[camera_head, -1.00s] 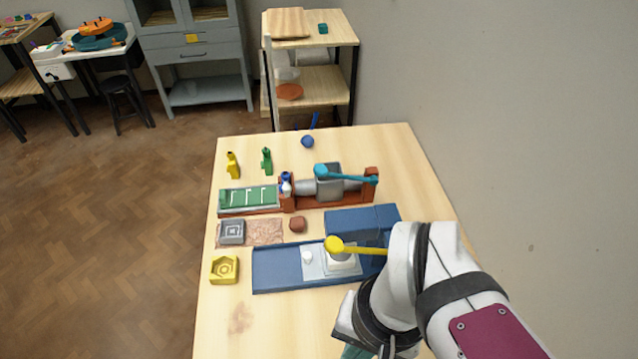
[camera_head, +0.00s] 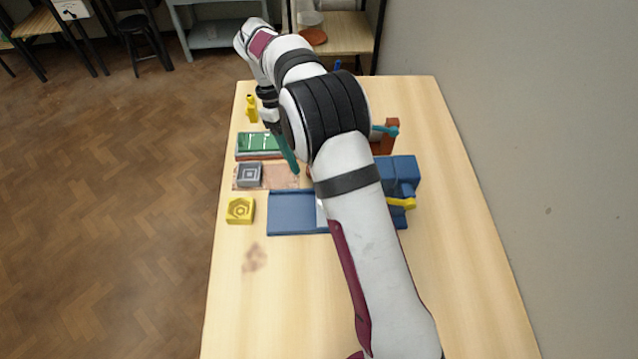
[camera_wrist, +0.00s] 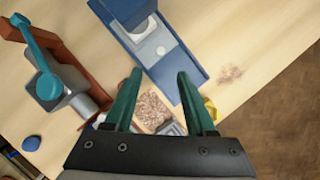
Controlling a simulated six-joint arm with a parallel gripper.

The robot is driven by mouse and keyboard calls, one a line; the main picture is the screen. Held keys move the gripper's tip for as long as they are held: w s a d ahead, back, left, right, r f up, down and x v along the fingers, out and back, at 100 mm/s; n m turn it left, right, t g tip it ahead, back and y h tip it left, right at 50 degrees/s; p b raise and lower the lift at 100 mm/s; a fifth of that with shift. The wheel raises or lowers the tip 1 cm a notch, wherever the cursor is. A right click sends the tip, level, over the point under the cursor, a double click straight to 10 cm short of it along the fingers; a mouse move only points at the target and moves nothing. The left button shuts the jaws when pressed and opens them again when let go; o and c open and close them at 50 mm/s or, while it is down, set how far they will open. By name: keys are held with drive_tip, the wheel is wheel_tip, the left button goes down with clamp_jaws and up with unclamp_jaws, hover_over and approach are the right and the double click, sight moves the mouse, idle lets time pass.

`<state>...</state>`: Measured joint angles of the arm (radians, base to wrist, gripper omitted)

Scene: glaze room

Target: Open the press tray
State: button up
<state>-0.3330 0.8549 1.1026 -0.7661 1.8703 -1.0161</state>
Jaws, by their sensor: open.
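A blue press (camera_head: 403,172) with a yellow lever (camera_head: 402,203) stands on the table, partly hidden behind my arm. Its long flat blue tray (camera_head: 290,213) reaches out to the left. In the wrist view the tray (camera_wrist: 185,75) lies beyond my fingertips, with a small white disc (camera_wrist: 160,50) on a pale plate near the press. My gripper (camera_wrist: 160,74) is open and empty, its two teal fingers apart. The other finger is hidden there.
A green panel (camera_head: 258,142), grey block (camera_head: 250,174), yellow block (camera_head: 240,210) and yellow bottle (camera_head: 251,108) stand along the table's left side. The table's front is clear.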

drive_tip(key=x, duration=1.2)
drive_tip(key=shift+c, duration=0.2)
clamp_jaws()
drive_tip(key=shift+a+r, duration=0.1)
idle(0.6)
